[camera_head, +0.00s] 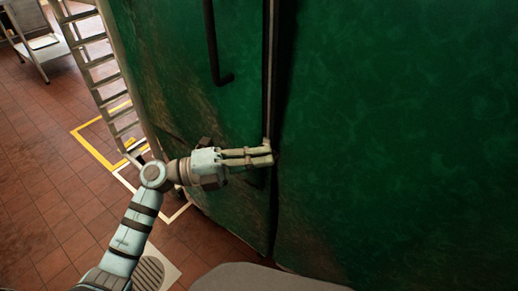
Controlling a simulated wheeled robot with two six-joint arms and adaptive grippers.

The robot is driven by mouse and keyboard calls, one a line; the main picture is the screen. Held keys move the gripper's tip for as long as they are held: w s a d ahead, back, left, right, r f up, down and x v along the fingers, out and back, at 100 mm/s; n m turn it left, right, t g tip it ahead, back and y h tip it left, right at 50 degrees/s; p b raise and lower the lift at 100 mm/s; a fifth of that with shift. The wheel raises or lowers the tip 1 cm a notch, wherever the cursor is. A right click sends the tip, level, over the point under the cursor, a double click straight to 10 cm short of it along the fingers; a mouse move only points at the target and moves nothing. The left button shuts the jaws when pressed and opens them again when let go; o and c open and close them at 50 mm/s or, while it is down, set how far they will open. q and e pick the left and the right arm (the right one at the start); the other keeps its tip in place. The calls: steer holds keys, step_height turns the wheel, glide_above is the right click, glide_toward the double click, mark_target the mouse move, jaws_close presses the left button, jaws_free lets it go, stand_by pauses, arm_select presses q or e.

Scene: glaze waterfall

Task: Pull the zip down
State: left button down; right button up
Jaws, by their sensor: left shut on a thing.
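A large green sheet-like surface (400,130) fills the middle and right of the head view. A dark vertical seam, which looks like the zip (270,75), runs down it from the top edge to near the floor. My left gripper (268,153) reaches in from the left, with its fingertips at this seam in the lower middle. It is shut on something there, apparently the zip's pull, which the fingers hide. Below the gripper the seam continues as a dark line. My right gripper is not in view.
A dark bar with a hooked lower end (213,50) hangs on the green surface left of the seam. A metal ladder (95,75) and a metal table (38,42) stand at left. Brown floor tiles (45,165) with yellow and white markings are open there.

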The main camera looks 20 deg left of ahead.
arm_select(q)
steer(key=shift+f, duration=0.5)
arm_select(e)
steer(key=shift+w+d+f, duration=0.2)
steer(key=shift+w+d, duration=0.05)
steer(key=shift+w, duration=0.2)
